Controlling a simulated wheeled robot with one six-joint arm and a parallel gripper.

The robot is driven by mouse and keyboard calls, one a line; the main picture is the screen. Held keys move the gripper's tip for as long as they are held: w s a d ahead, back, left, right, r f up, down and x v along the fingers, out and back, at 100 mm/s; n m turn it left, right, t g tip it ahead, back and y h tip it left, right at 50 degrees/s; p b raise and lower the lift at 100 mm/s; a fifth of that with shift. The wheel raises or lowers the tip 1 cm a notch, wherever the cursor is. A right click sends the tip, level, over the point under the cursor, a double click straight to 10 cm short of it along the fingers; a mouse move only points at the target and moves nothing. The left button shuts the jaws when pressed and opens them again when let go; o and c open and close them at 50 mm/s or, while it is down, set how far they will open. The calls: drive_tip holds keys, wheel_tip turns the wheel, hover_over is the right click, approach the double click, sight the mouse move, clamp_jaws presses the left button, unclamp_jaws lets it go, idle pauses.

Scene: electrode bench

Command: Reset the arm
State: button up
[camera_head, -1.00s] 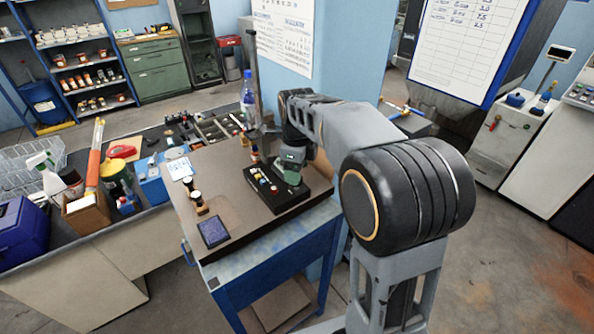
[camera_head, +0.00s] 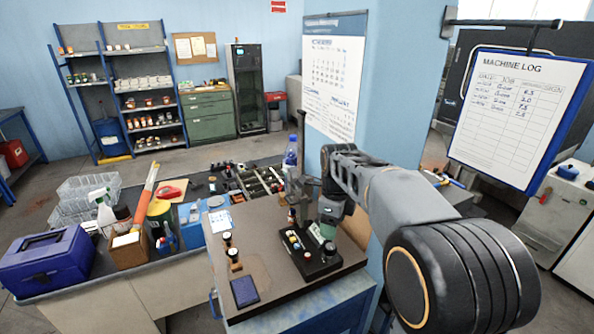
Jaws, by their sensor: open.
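My arm reaches in from the lower right, and my gripper (camera_head: 326,232) hangs low over the right part of a brown-topped workbench (camera_head: 262,285). It is open, with no object visible in it. Below and beside it is a black block (camera_head: 318,268) with several small coloured pieces on its left part. My gripper covers some of the block's right side, and I cannot tell whether they touch.
A water bottle (camera_head: 290,156) stands behind. A blue pillar (camera_head: 400,110) stands close behind the arm. A purple toolbox (camera_head: 48,262) is far left.

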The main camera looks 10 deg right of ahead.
drive_tip(key=n, duration=0.2)
drive_tip(key=shift+w+n, duration=0.2)
drive_tip(key=shift+n, duration=0.2)
drive_tip(key=f+n, duration=0.1)
drive_tip(key=n, duration=0.1)
drive_tip(key=s+f+n, duration=0.1)
drive_tip(key=n, duration=0.2)
drive_tip(key=shift+f, duration=0.2)
drive_tip(key=s+f+n+t+b, duration=0.1)
drive_tip(key=s+n+t+b, duration=0.1)
drive_tip(key=s+n, duration=0.6)
drive_tip(key=s+f+n+t+b, duration=0.2)
drive_tip(key=s+n, duration=0.6)
drive_tip(key=n, duration=0.1)
drive_tip(key=shift+s+f+t, duration=0.25)
drive_tip(key=shift+s+t, duration=0.15)
drive_tip(key=shift+a, duration=0.1)
drive_tip(key=shift+c, duration=0.3)
